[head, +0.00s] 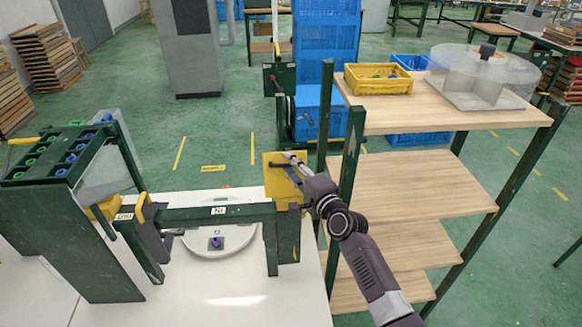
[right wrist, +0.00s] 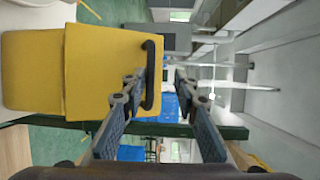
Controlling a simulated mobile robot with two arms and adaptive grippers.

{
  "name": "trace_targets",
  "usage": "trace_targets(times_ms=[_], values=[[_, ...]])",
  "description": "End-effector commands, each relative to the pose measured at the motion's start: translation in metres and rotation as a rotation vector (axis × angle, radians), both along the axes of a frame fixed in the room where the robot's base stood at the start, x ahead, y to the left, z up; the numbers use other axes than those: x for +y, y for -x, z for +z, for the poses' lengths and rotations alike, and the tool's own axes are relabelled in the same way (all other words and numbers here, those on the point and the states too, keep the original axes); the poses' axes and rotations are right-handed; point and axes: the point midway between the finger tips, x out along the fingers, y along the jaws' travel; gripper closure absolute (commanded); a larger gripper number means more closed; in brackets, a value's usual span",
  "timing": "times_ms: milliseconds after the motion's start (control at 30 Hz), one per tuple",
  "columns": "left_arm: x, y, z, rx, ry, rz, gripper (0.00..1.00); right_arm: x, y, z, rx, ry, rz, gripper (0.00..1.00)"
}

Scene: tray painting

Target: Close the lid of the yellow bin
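The yellow bin's lid (head: 272,184) shows in the head view as an upright yellow panel at the table's right edge, beside the shelf. In the right wrist view the yellow lid (right wrist: 105,75), with a black handle (right wrist: 150,75), fills the left side, next to another yellow surface (right wrist: 32,75) of the bin. My right gripper (head: 291,160) is at the lid's upper right. In the wrist view its fingers (right wrist: 158,88) are apart, with the handle between them, close to the left finger; contact is unclear. The bin's inside is hidden. My left gripper is not in view.
A green frame (head: 205,214) spans the white table (head: 235,300) over a round white plate (head: 200,245). A wooden shelf (head: 420,185) with green posts stands close to my right arm. It bears a yellow crate (head: 378,86) and a clear-domed device (head: 480,85).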

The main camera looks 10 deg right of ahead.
Motion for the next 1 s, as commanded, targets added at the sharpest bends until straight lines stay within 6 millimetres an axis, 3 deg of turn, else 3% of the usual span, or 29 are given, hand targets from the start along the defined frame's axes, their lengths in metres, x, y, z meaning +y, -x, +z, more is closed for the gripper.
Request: trace_targets(times_ms=[300,467,1000], values=[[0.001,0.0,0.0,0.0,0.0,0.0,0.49,0.0,0.001,-0.001,0.002,0.001,0.001,0.74],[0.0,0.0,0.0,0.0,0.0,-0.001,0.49,-0.004,0.012,-0.002,0.004,0.0,0.002,0.74],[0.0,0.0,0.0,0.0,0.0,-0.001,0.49,-0.04,0.094,0.004,0.003,0.001,-0.001,0.74]])
